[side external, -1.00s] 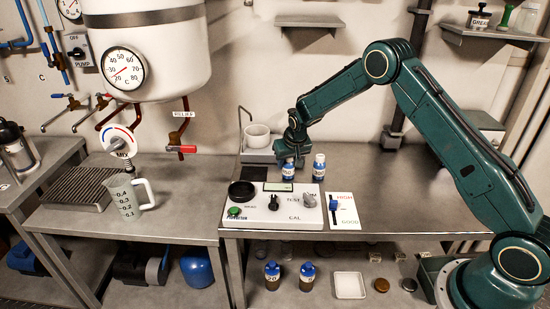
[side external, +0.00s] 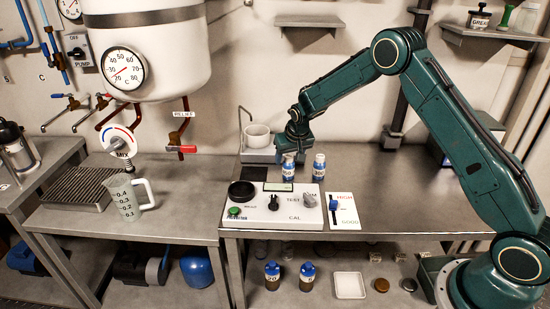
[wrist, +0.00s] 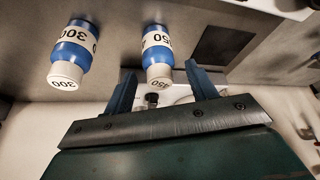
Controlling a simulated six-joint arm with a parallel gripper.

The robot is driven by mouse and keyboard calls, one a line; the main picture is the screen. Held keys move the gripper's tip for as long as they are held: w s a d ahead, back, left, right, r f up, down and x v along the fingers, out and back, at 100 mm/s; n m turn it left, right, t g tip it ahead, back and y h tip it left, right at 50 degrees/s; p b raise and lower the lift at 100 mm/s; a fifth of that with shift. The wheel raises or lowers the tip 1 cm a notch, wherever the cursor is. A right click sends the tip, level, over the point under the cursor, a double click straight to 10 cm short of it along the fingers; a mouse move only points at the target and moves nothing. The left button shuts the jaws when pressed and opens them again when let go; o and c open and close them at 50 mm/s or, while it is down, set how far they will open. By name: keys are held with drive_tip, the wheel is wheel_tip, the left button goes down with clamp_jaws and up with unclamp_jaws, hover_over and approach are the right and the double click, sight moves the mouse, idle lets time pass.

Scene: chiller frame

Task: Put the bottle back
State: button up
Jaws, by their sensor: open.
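Two blue bottles with white caps and white labels stand upright on the bench behind the white instrument box. In the side view one bottle (side external: 289,170) is at left and the other bottle (side external: 319,168) is at right.
The instrument box (side external: 275,206) with knobs and a black dish stands in front of the bottles. Two blue-capped brown bottles (side external: 272,277) stand on the lower shelf. The bench is clear to the right.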

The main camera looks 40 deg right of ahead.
drive_tip(key=v, duration=0.9)
drive_tip(key=shift+r, duration=0.1)
idle(0.4)
drive_tip(key=s+a+r+n+y, duration=0.1)
drive_tip(key=s+a+r, duration=0.1)
drive_tip(key=s+r, duration=0.65)
drive_tip(key=s+a+r+n, duration=0.1)
drive_tip(key=s+a+r, duration=0.2)
drive_tip(key=s+r, duration=0.55)
drive_tip(key=s+a+n+t, duration=0.1)
drive_tip(key=s+a+n, duration=0.1)
drive_tip(key=s, duration=2)
drive_tip(key=shift+a+n+y, duration=0.3)
drive_tip(key=shift+a+y, duration=0.1)
drive_tip(key=shift+a, duration=0.1)
drive_tip(key=shift+w+r, duration=0.1)
